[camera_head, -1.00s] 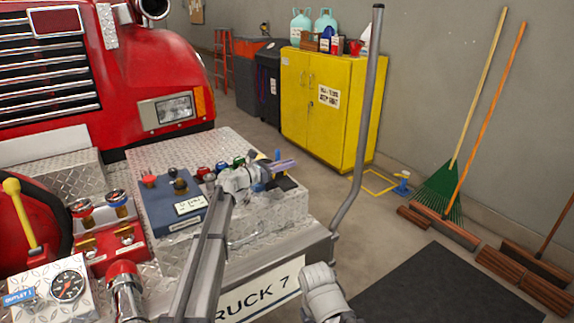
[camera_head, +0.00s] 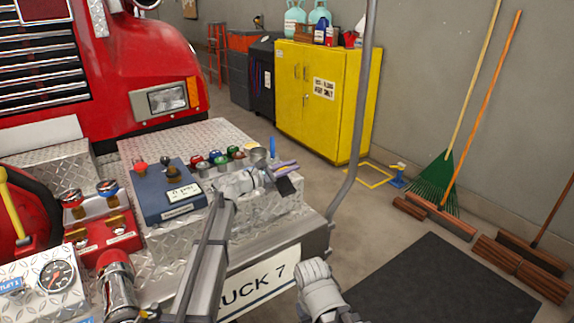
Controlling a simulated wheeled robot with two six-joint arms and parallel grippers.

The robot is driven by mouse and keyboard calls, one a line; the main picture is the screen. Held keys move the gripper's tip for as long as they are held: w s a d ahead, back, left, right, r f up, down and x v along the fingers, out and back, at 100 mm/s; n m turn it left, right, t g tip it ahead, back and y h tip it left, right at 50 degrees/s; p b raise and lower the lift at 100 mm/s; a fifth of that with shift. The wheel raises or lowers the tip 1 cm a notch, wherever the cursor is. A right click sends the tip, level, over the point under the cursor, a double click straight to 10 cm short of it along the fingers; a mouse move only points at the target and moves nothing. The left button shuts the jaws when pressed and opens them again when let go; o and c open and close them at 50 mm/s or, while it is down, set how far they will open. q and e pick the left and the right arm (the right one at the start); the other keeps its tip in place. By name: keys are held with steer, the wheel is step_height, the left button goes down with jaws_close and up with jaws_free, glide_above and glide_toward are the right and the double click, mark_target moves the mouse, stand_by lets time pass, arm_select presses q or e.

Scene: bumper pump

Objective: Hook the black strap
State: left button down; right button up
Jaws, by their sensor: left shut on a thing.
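My left gripper (camera_head: 287,166) is above the right end of the diamond-plate bumper, with its arm reaching up from the bottom of the picture. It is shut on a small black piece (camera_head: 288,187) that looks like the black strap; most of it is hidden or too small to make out. A thin blue upright piece (camera_head: 272,147) stands just behind the gripper. I cannot tell whether the strap touches it. A pale rounded part of my right arm shows at the bottom centre, but its gripper fingers are not visible.
A blue control box (camera_head: 165,198) and several coloured caps (camera_head: 215,158) sit on the bumper (camera_head: 165,135) left of the gripper. A grey pole (camera_head: 362,110) rises at the bumper's right corner. A yellow cabinet (camera_head: 325,95) stands behind.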

arm_select(q)
steer(key=shift+s+d+f+b, duration=0.2)
steer(key=shift+s+f+b, duration=0.15)
steer(key=shift+f, duration=0.1)
steer(key=shift+s+d+f+b, duration=0.2)
steer(key=shift+f+b, duration=0.1)
steer(key=shift+f, duration=0.15)
steer(key=c, duration=0.9)
jaws_free()
steer(key=v, duration=0.7)
steer(key=shift+s+a, duration=0.2)
steer(key=shift+a, duration=0.15)
steer(key=shift+c, duration=0.3)
